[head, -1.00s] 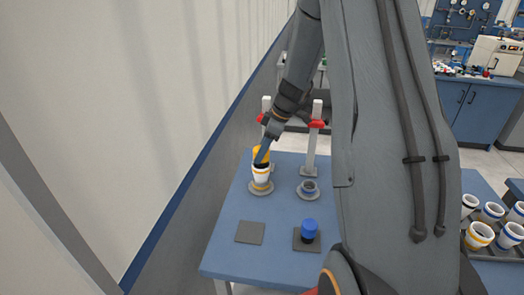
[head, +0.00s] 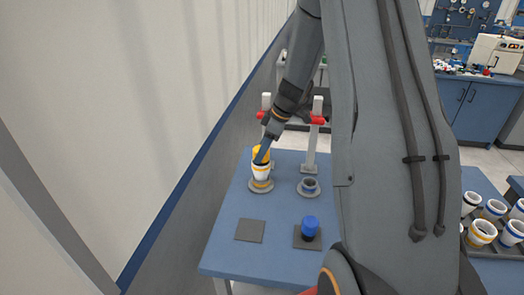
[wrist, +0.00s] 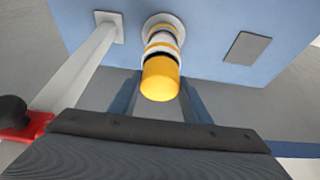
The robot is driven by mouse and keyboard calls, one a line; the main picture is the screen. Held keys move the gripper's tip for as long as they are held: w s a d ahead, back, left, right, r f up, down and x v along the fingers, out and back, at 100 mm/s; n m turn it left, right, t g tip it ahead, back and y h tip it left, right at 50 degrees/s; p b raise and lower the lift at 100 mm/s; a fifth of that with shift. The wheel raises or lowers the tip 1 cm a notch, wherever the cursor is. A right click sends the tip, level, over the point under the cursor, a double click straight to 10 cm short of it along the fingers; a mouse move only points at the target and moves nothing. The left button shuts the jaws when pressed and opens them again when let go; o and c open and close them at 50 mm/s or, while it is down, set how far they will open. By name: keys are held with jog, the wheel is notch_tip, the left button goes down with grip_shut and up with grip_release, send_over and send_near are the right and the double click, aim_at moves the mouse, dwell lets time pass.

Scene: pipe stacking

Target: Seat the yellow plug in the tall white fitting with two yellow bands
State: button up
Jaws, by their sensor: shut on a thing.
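The yellow plug (head: 261,152) is upright at the top of the tall white fitting (head: 261,173). In the wrist view the plug (wrist: 160,79) lies in line with the fitting (wrist: 162,40), whose yellow bands show beyond it. A dark ring shows between the plug's yellow part and the white body. How deep the plug sits in the fitting I cannot tell. My gripper (head: 264,154) is shut on the plug, with one finger on each side in the wrist view (wrist: 160,98).
The fitting stands on a round grey base (head: 252,187) on the blue table (head: 275,212). A short blue-banded fitting (head: 309,186) stands to the right. A blue plug (head: 311,226) is on a dark pad, beside an empty pad (head: 250,230). White posts with red clamps (head: 312,120) stand behind.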

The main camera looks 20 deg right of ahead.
aim_at(270, 162)
jog(key=shift+f, duration=0.3)
jog(key=o, duration=1.2)
jog(key=shift+b+v, duration=1.4)
jog(key=shift+v, duration=2.55)
